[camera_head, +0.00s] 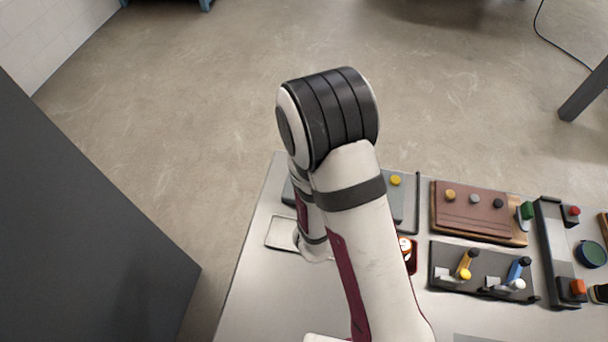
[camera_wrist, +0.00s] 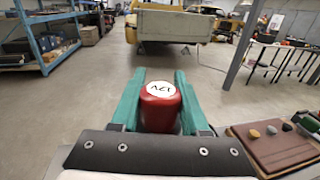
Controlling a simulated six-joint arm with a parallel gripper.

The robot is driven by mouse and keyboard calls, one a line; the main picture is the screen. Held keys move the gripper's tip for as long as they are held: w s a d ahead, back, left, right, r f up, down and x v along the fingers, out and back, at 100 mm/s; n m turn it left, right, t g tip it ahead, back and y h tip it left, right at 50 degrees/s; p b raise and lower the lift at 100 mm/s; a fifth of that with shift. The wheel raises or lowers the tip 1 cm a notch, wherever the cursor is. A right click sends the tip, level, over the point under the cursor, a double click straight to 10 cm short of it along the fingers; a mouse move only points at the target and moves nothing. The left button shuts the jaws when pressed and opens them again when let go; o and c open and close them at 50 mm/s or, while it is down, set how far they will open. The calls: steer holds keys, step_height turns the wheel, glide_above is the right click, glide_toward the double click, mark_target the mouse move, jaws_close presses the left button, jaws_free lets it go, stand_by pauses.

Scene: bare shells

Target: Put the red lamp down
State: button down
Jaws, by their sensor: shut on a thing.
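The red lamp (camera_wrist: 158,115) is a red rounded cylinder with a white round top marked "12V", seen in the wrist view. My gripper (camera_wrist: 161,78) has two teal fingers, one on each side of the lamp, and is shut on it. In the head view my own arm covers the gripper and the lamp. What lies directly beneath the lamp is hidden, so I cannot tell its height above the bench.
The pale bench (camera_head: 265,300) has free room at its left. A small red tray (camera_head: 412,262) is partly behind my arm. A dark grey panel (camera_head: 75,230) rises at left.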

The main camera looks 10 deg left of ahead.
steer(key=shift+h, duration=0.3)
steer(key=a+f, duration=0.3)
steer(key=w+a+f, duration=0.1)
steer(key=a+f, duration=0.2)
steer(key=w+a+f, duration=0.1)
steer(key=a+f, duration=0.3)
steer(key=shift+w+f, duration=0.1)
steer(key=shift+w, duration=0.1)
steer(key=shift+f, duration=0.15)
steer(key=shift+f, duration=0.35)
steer(key=shift+c, duration=2)
jaws_free()
